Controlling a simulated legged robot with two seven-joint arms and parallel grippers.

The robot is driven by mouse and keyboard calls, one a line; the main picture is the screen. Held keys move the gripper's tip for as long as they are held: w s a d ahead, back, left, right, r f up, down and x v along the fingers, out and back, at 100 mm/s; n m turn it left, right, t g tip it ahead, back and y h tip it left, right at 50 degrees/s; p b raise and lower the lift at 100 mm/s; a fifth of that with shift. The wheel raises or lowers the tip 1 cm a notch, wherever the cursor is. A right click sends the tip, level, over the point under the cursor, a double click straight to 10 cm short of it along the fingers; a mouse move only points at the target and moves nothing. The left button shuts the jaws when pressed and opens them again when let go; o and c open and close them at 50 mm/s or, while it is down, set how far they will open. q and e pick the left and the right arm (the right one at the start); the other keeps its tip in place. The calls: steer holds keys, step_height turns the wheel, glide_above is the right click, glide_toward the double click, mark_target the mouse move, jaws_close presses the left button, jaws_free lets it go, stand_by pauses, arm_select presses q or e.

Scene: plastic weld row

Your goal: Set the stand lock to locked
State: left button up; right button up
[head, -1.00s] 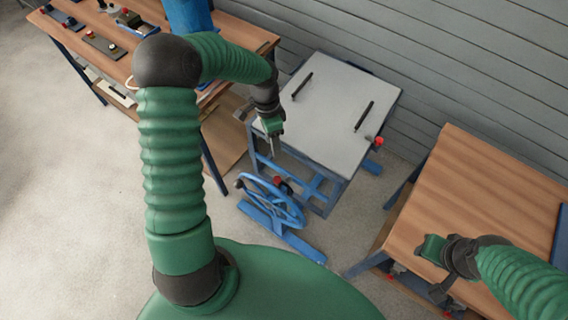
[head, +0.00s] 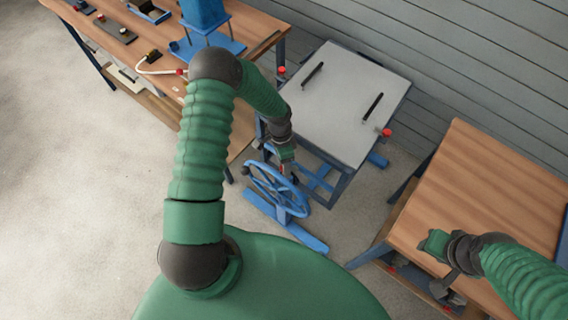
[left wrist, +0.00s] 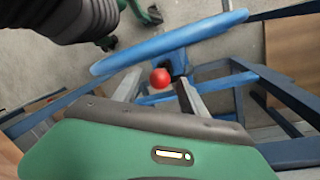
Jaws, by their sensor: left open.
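The stand (head: 335,100) has a grey top with two black bars and a blue frame. A blue spoked handwheel (head: 264,187) is on its near side, also large in the left wrist view (left wrist: 150,52). A red ball knob (left wrist: 161,78) sits by the wheel's hub; it looks like the lock's handle, but no lock marking is readable. My left gripper (head: 291,176) is at the wheel, with its open fingers (left wrist: 158,84) on either side of the knob in the picture; contact cannot be told. My right gripper (head: 436,246) is over the right table, its fingers unclear.
Red knobs also sit at the stand's left edge (head: 281,69) and right edge (head: 387,132). A wooden bench (head: 150,75) with a blue press and small control boxes is at the left. A wooden table (head: 490,185) is at the right. Floor at the left is clear.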

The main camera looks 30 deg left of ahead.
arm_select(q)
steer(key=shift+c, duration=0.4)
steer(key=shift+r, duration=0.1)
jaws_close()
stand_by(0.8)
